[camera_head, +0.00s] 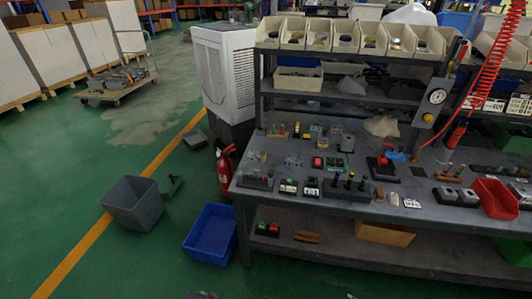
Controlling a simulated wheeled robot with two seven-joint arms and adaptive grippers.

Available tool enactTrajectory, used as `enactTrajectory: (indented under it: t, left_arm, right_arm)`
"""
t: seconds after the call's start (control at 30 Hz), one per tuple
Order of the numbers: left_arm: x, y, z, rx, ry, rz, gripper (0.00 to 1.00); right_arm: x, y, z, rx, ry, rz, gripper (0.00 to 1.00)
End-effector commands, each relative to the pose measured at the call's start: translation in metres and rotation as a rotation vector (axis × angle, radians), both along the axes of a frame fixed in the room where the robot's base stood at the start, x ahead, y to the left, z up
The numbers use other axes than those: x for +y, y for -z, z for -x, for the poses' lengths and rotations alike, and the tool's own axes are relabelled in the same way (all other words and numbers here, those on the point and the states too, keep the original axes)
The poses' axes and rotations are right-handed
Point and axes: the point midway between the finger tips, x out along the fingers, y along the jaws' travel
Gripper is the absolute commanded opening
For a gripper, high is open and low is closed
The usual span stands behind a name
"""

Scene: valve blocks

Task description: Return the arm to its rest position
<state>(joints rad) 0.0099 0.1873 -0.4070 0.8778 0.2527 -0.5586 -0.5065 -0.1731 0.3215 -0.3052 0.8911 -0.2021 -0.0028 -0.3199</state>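Neither of my grippers can be made out in the head view. A small dark shape shows at the bottom edge, too cut off to identify. The grey workbench (330,215) stands at the right with several small blocks and valve parts on it. A dark block with upright knobs (349,187) sits near its front edge. A block with a red top (382,164) sits further right. A grey block (257,180) sits at the left front corner.
A blue bin (211,234) and a grey bin (133,204) stand on the green floor left of the bench. A red fire extinguisher (225,170) stands at the bench's left end. A red coiled hose (487,75) hangs at the right. The lower left floor is clear.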

Motion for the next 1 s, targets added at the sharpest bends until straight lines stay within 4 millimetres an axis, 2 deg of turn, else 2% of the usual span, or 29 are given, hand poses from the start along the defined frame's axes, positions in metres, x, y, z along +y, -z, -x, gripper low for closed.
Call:
enactTrajectory:
  t: [0.03,0.3,0.63,0.7,0.8,1.0]
  left_arm:
    - [0.005,0.015,0.022,0.016,-0.038,0.001,0.39]
    - [0.034,0.069,0.123,0.071,-0.237,-0.002,0.39]
    - [0.057,0.111,0.253,0.135,-0.444,-0.005,0.39]
    - [0.059,0.116,0.273,0.144,-0.475,-0.005,0.39]
    - [0.061,0.119,0.293,0.152,-0.505,-0.005,0.39]
    - [0.063,0.121,0.306,0.157,-0.526,-0.004,0.39]
  right_arm:
    - [0.002,0.015,0.019,0.038,0.048,-0.022,0.69]
    - [0.015,0.072,0.113,0.223,0.301,-0.121,0.69]
    - [0.045,0.119,0.232,0.438,0.594,-0.208,0.69]
    - [0.052,0.124,0.251,0.472,0.639,-0.219,0.69]
    - [0.057,0.129,0.27,0.504,0.686,-0.228,0.69]
    - [0.061,0.131,0.282,0.526,0.715,-0.235,0.69]
